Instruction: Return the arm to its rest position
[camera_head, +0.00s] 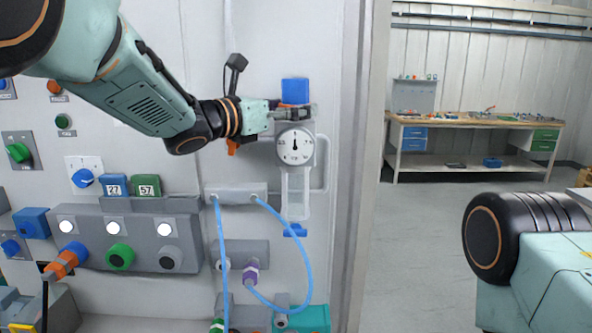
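My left arm reaches in from the upper left across the wall panel. Its gripper (298,112) is at the top of a clear vessel (296,190), just above the round white gauge (295,147). A blue block with an orange band (294,88) shows at the gripper's fingers. The fingers are small and overlap the fittings, so I cannot tell if they touch or grip anything. Of my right arm, only a black joint and pale green links show at the lower right; its gripper is out of view.
The panel (140,235) carries several knobs and buttons, plus blue hoses (300,250) below the gauge. Blue and green numbered boxes (130,186) sit on its ledge. A workbench (475,122) stands far back right. The floor (420,230) between is clear.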

